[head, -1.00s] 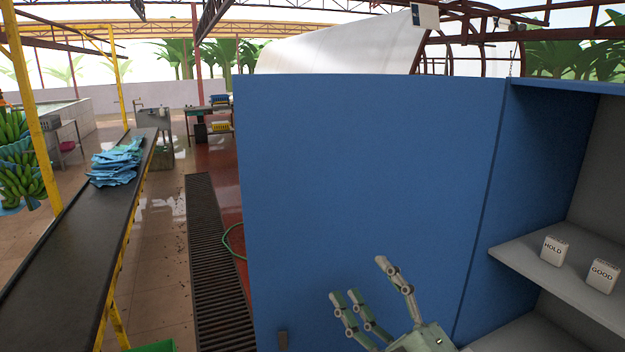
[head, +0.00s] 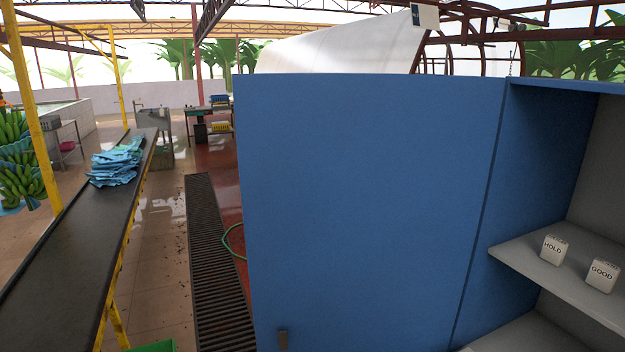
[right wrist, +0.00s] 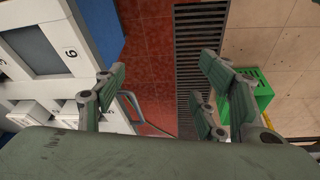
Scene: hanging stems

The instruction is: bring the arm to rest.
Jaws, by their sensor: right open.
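My right gripper (right wrist: 155,98) shows in the right wrist view with its fingers spread apart and nothing between them. It hangs above the reddish floor. No gripper shows in the head view now. My left gripper is in neither view.
A blue cabinet door (head: 365,200) fills the middle of the head view, beside shelves (head: 560,277) with a HOLD block (head: 554,250) and a GOOD block (head: 602,275). A conveyor (head: 75,240) carries blue bags (head: 117,162). A green crate (right wrist: 257,92) stands near the floor grate (right wrist: 198,50).

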